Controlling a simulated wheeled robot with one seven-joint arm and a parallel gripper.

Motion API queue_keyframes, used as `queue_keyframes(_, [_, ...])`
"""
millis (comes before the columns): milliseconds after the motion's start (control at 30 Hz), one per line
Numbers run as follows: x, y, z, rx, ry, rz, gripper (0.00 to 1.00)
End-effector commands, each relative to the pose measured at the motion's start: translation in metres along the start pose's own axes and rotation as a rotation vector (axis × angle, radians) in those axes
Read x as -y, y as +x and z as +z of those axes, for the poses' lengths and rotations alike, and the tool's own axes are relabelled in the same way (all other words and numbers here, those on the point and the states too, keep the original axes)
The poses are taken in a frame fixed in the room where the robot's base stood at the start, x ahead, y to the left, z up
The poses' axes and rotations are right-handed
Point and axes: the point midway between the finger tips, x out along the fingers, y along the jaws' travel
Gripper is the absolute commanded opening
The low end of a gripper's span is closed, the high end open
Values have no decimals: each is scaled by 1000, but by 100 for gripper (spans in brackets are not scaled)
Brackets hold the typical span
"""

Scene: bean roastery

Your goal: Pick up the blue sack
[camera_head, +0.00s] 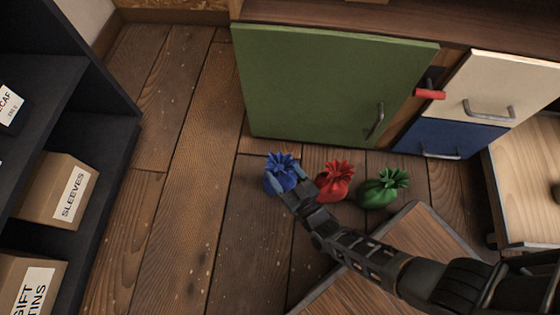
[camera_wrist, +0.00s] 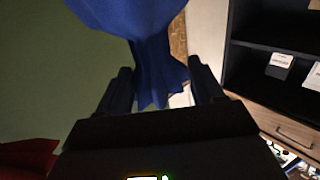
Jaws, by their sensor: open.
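The blue sack (camera_head: 279,176) lies on the wooden floor in front of the green cabinet door, at the left end of a row of sacks. My gripper (camera_head: 287,188) is at the blue sack, coming from the lower right. In the wrist view the blue sack (camera_wrist: 148,45) fills the top middle, and its gathered part reaches down between the two dark fingers of my gripper (camera_wrist: 157,88). The fingers stand apart on either side of it, with no clear contact to be seen.
A red sack (camera_head: 335,181) lies close to the right of the blue one, and a green sack (camera_head: 382,187) beyond it. The green cabinet door (camera_head: 325,85) is behind. A black shelf (camera_head: 100,165) with a sleeves box (camera_head: 50,190) stands at left. Floor between is clear.

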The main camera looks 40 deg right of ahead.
Motion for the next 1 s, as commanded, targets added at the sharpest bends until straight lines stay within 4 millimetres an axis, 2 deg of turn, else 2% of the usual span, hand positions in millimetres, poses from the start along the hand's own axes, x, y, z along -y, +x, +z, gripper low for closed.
queue_keyframes(300, [-5, 43, 1, -2, 0, 0, 67])
queue_keyframes(533, [-5, 45, 0, 0, 0, 0, 67])
queue_keyframes(1000, [-5, 44, 0, 0, 0, 0, 23])
